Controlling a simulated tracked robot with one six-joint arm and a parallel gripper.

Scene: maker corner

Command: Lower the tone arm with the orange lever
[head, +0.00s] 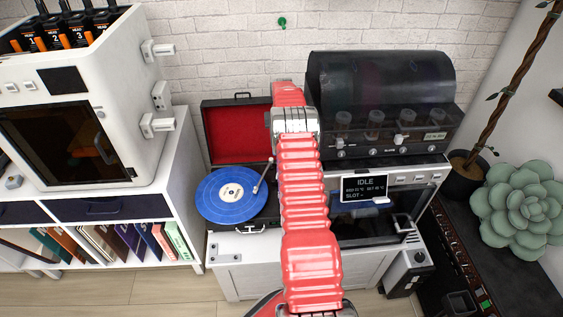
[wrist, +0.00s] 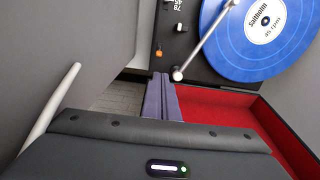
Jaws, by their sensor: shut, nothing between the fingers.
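The turntable sits in an open case with a red-lined lid (head: 236,133) in the head view, a blue record (head: 232,195) on it. The tone arm (head: 263,178) reaches from its pivot over the record's right side; I cannot tell whether its tip touches. In the wrist view the tone arm (wrist: 205,45) crosses to the blue record (wrist: 250,62). The small orange lever (wrist: 159,54) stands on the black deck beside the pivot. My gripper (wrist: 161,77) is shut and empty, its fingertips just short of the lever, apart in the picture. In the head view my red arm hides the gripper.
A dark machine with a clear drum cover (head: 382,85) and knobs stands right of the turntable, above a display reading IDLE (head: 365,187). A white printer-like cabinet (head: 140,100) stands left. The red lid lining (wrist: 225,108) lies beside my fingers in the wrist view.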

